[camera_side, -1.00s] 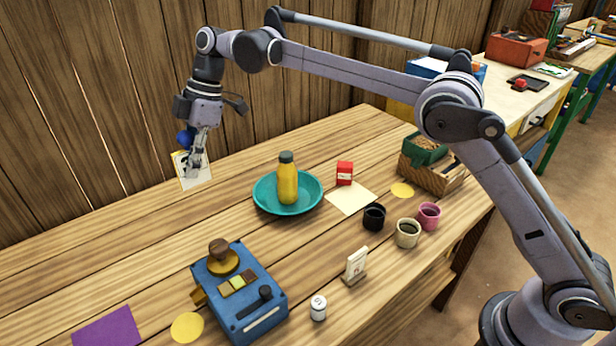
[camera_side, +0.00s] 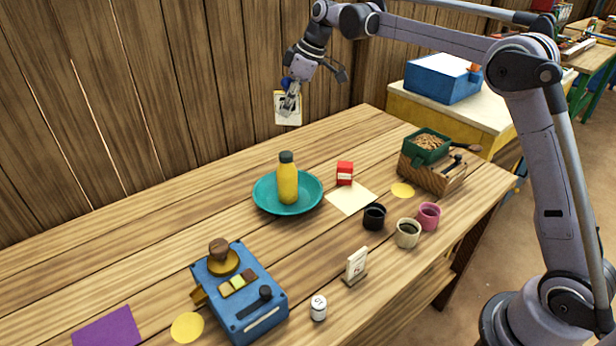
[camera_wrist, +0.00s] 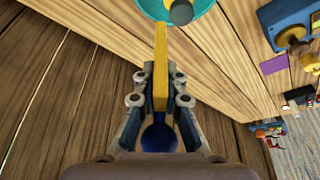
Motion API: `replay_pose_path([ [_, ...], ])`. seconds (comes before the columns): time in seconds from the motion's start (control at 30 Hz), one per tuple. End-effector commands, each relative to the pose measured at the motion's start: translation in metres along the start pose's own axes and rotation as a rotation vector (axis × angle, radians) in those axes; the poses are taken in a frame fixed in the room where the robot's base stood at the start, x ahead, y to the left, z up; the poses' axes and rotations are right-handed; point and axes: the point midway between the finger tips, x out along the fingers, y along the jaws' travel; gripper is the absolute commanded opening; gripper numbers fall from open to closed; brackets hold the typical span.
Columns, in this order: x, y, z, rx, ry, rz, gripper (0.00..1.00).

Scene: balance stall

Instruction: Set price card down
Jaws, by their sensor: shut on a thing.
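The price card (camera_side: 283,117) is a pale rectangle with a dark mark and a yellow border. My gripper (camera_side: 290,100) is shut on it and holds it up in the air near the back wall, above the table's back edge in the side view. In the wrist view, the card (camera_wrist: 161,60) shows edge-on as a yellow strip between the fingers (camera_wrist: 160,85). Another small white card (camera_side: 356,262) stands upright in a wooden holder at the table's front.
On the wooden table (camera_side: 150,240), a teal plate (camera_side: 264,199) carries a yellow bottle (camera_side: 288,186). A red box (camera_side: 344,172), several cups, a white can (camera_side: 318,307), a blue scale-like device (camera_side: 245,305) and a wooden caddy (camera_side: 437,178) stand around. The table's back left is clear.

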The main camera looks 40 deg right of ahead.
Motion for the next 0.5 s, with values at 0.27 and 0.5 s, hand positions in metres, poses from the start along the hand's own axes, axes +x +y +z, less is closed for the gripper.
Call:
replay_pose_path([
  [0.27, -0.04, 0.083, 0.097, 0.378, 0.0, 0.158, 0.0],
  [0.5, -0.079, 0.134, 0.189, 0.704, -0.001, 0.293, 0.0],
])
